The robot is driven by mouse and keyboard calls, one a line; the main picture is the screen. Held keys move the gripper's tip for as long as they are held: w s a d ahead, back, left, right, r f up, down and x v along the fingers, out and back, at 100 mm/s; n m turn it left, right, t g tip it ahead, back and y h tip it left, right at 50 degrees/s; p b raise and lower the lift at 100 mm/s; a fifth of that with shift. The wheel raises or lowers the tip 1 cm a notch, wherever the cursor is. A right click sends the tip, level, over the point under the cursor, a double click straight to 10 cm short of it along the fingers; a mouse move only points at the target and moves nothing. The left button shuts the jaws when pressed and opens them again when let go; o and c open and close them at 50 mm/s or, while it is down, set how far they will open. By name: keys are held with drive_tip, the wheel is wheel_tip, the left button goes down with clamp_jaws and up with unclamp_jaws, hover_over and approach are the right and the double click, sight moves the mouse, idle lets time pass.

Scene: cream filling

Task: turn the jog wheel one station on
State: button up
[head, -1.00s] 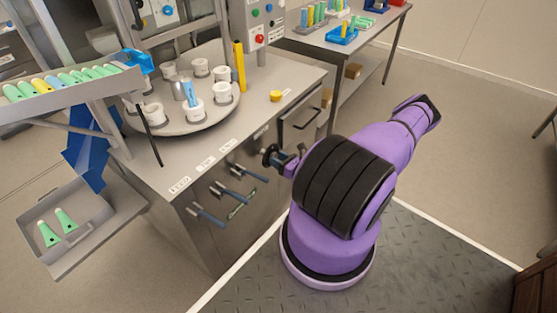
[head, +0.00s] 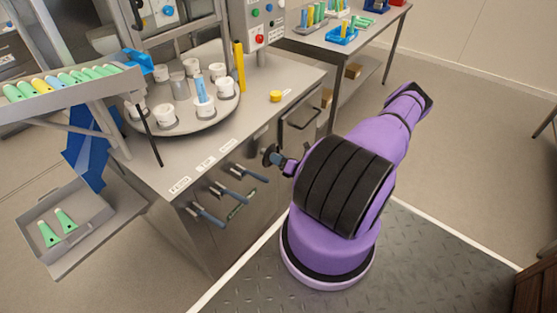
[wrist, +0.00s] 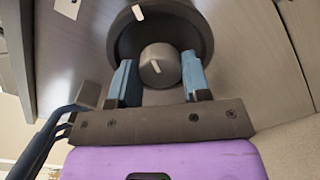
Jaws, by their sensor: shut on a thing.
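The jog wheel (wrist: 205,40) is a dark round disc with a grey hub knob (wrist: 160,66) and white marks on rim and hub. In the head view the wheel (head: 268,155) shows on the cabinet front. My gripper (wrist: 158,80) is shut on the knob, one blue-grey finger on each side; it also shows in the head view (head: 278,158), partly hidden by my arm. The round turntable (head: 190,129) on the cabinet carries several white cups. A blue tube (head: 201,91) stands upright in a front cup.
Lever handles (head: 232,193) stick out of the cabinet front left of the wheel, and a drawer handle (head: 300,122) sits to its right. A yellow button (head: 276,96) is on the worktop. A sloped rack of tubes (head: 60,88) is at left.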

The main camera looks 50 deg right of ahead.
drive_tip(key=m, duration=1.1)
drive_tip(key=shift+d+f, duration=0.1)
idle(0.4)
drive_tip(key=o, duration=0.9)
drive_tip(key=shift+s, duration=0.1)
drive_tip(key=s, duration=1)
drive_tip(key=shift+s+d, duration=0.35)
drive_tip(key=shift+d, duration=0.05)
